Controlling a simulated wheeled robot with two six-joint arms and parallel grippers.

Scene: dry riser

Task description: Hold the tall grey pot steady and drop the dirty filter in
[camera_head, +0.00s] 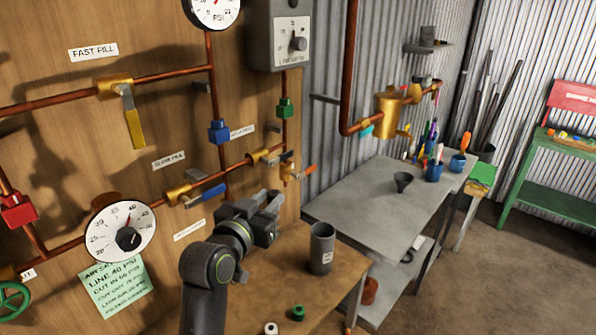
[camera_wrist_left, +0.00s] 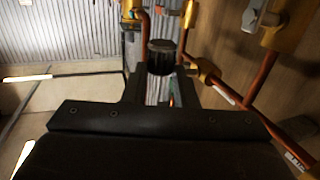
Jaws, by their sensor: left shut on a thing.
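The tall grey pot (camera_head: 321,252) stands upright on the wooden bench, with a small pale label on its side and an open top. My left gripper (camera_head: 268,208) is up and to the left of the pot, in front of the pipe board and apart from the pot. In the left wrist view my left gripper (camera_wrist_left: 160,84) is shut on a dark, short cylinder, which looks like the dirty filter (camera_wrist_left: 160,58). The filter is hard to make out in the head view. My right gripper is not in view, and nothing holds the pot.
The wooden bench (camera_head: 262,284) also carries a green-topped small part (camera_head: 298,312) and a white ring (camera_head: 271,328) at its front. A grey table (camera_head: 375,205) with a dark funnel-like cup (camera_head: 403,181) stands behind. Copper pipes and valves line the wall on the left.

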